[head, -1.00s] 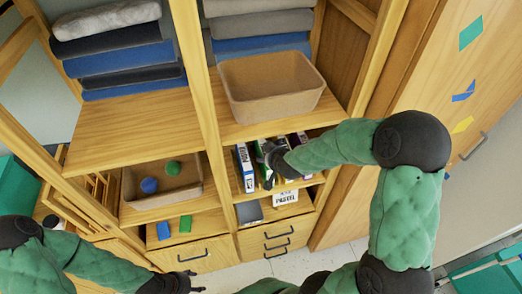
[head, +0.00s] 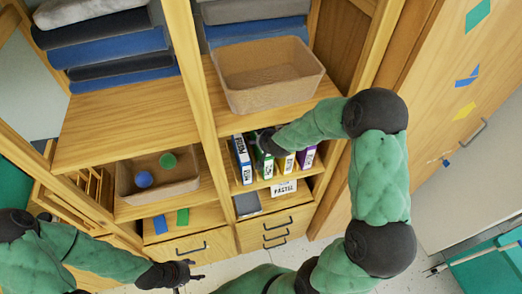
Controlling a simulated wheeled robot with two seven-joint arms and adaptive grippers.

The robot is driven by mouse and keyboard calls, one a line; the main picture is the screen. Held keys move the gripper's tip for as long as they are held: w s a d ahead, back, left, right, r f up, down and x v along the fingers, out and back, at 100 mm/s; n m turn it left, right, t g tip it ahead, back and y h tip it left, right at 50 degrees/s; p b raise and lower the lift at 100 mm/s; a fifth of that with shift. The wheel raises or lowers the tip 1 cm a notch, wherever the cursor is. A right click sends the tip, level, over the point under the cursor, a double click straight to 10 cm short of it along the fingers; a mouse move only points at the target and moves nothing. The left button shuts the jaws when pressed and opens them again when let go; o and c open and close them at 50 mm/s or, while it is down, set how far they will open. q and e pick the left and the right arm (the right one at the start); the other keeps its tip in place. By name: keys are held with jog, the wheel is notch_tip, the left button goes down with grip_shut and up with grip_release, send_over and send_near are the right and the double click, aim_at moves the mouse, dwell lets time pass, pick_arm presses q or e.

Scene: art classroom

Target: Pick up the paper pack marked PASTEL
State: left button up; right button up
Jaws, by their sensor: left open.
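The white paper pack marked PASTEL (head: 284,188) stands in the lower right compartment, its label facing out, below the shelf with the binders. My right gripper (head: 264,146) is one shelf above it, in front of the binders, and is mostly hidden by its own arm; I cannot tell whether it is open or touching a binder. My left gripper (head: 192,271) is open and empty, low in front of the drawers, to the left of and apart from the pack.
Several binders (head: 242,160) stand on the shelf above the pack. A dark grey item (head: 247,204) lies left of the pack. A tan bin (head: 270,75) sits higher up. A cork tray (head: 157,182) holds a blue and a green ball. Drawers (head: 264,232) are below.

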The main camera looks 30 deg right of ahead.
jog(key=c, duration=1.5)
jog(key=shift+w+r, duration=0.1)
jog(key=shift+w, duration=0.05)
grip_shut()
